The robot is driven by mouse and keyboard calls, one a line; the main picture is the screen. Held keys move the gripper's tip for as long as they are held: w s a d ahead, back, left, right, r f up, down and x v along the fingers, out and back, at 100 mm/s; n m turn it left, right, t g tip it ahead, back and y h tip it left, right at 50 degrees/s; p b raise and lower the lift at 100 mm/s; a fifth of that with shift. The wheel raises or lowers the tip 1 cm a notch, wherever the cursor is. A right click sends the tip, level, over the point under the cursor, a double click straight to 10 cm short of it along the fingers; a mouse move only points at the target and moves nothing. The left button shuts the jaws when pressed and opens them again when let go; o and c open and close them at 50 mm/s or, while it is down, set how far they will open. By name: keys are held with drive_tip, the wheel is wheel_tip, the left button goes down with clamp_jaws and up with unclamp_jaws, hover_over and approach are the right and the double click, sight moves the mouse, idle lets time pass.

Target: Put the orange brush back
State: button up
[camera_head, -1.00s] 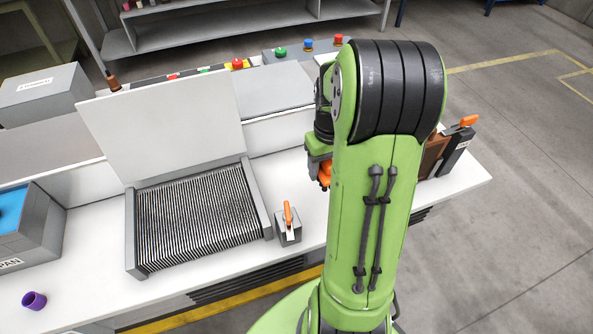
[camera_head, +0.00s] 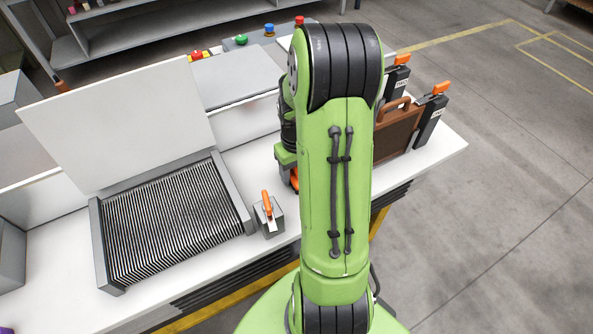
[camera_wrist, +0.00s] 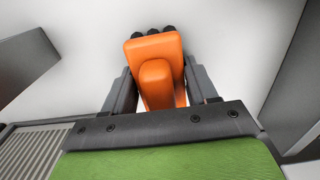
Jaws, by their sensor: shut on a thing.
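My gripper (camera_wrist: 157,88) is shut on an orange brush (camera_wrist: 157,58), whose far end shows several dark round tips in the wrist view. The white tabletop (camera_wrist: 90,40) lies beyond it. In the head view, my own arm hides most of the gripper, and a bit of orange (camera_head: 294,180) shows at the arm's left edge. A small grey holder (camera_head: 270,222) with another orange-handled tool (camera_head: 266,203) in it stands beside the ribbed tray.
A tray of ribbed slats (camera_head: 175,220) with a raised white lid (camera_head: 120,125) takes up the left. A brown case (camera_head: 397,130) stands beside the dark holders. Coloured push buttons (camera_head: 240,40) line the back. Bare white tabletop shows at the front right.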

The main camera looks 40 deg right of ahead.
drive_tip(key=o, duration=1)
drive_tip(key=shift+f, duration=0.1)
wheel_tip(320, 180, up, 11)
drive_tip(key=p, duration=0.4)
drive_tip(key=shift+a+r, duration=0.1)
drive_tip(key=shift+r, duration=0.75)
drive_tip(key=s+a+r+n+t+h, duration=0.1)
drive_tip(key=s+a+r+t, duration=0.1)
drive_tip(key=a+r, duration=0.6)
drive_tip(key=s+a+r+t, duration=0.1)
drive_tip(key=s+a, duration=0.2)
drive_tip(key=a, duration=0.1)
drive_tip(key=s+a+n+t, duration=0.1)
drive_tip(key=s+a, duration=0.2)
drive_tip(key=a, duration=0.1)
drive_tip(key=s+a+r+n+t+y, duration=0.1)
drive_tip(key=s+a, duration=0.2)
drive_tip(key=shift+s+a+r+t, duration=0.1)
drive_tip(key=shift+a+r+t, duration=0.2)
drive_tip(key=shift+a, duration=0.1)
